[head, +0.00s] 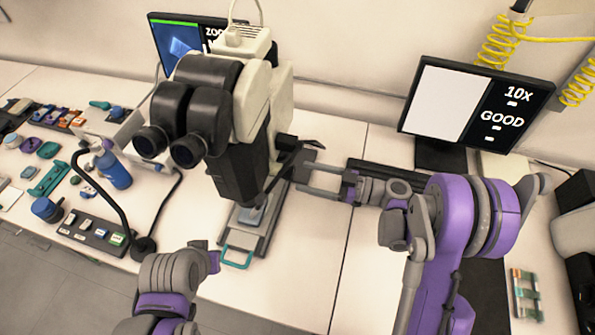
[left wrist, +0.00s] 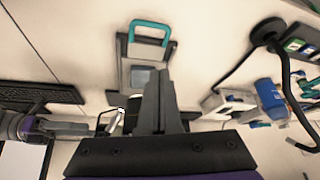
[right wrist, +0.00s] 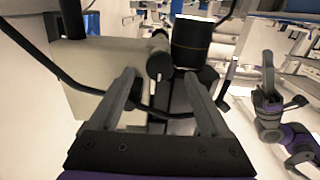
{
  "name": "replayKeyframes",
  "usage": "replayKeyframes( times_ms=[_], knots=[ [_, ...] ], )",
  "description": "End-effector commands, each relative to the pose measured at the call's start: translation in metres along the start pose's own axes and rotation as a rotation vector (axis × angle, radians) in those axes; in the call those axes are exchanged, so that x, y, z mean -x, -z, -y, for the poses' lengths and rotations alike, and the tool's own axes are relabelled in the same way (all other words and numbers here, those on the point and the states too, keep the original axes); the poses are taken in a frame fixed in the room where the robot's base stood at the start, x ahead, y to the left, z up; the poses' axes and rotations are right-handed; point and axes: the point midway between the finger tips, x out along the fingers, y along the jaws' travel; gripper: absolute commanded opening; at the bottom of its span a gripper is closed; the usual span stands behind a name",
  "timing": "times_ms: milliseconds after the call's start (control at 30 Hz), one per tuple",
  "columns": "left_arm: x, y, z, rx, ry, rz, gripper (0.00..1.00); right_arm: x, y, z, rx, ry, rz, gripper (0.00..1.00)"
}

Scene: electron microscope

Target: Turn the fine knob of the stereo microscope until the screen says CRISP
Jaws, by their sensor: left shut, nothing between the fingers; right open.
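The stereo microscope (head: 250,110) stands mid-table, its black eyepieces facing me. A dark knob (head: 287,142) sticks out on its right side; in the right wrist view a dark round knob (right wrist: 158,57) shows beyond and between the fingertips. I cannot tell which part of it is the fine knob. My right gripper (head: 301,176) is open and empty, to the right of the microscope column and pointing at it. The right screen (head: 476,103) reads "10x" and "GOOD". My left gripper (left wrist: 158,82) is shut and empty, near the front of the microscope base (head: 245,240).
A teal handle (head: 237,257) is at the base's front. A second screen (head: 185,40) stands behind the microscope. A dark keyboard (head: 392,174) lies right, behind my right arm. A blue bottle (head: 115,170), a bent black stand (head: 143,246) and several small parts are at left.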

Motion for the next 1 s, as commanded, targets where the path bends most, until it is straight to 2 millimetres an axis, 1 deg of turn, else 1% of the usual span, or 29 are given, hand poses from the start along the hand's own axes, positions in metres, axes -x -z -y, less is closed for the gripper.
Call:
replayKeyframes(
  times_ms=[33,200,333,600,667,700,867,1000],
  knots=[
    [0.002,0.003,0.0,0.0,0.0,-0.002,0.0,-0.01,0.002,0.0,0.001,0.003,-0.001,0.8],
    [0.005,0.006,0.0,0.0,0.0,-0.005,0.0,-0.03,0.001,0.0,0.0,0.002,0.0,0.8],
    [0.006,0.006,0.0,0.0,0.0,-0.006,0.0,-0.036,0.0,0.0,-0.001,0.0,0.001,0.8],
    [0.005,0.006,0.0,0.0,0.0,-0.005,0.0,-0.037,0.0,0.0,-0.001,-0.001,0.001,0.8],
    [0.005,0.006,0.0,0.0,0.0,-0.005,0.0,-0.037,0.0,0.0,-0.001,-0.001,0.001,0.7],
    [0.005,0.006,0.0,0.0,0.0,-0.005,0.0,-0.037,0.0,0.0,-0.001,-0.001,0.001,0.62],
    [0.005,0.006,0.0,0.0,0.0,-0.005,0.0,-0.037,0.0,0.0,-0.001,-0.001,0.001,0.34],
    [0.005,0.006,0.0,0.0,0.0,-0.005,0.0,-0.037,0.0,0.0,-0.001,-0.001,0.001,0.08]
  ],
)
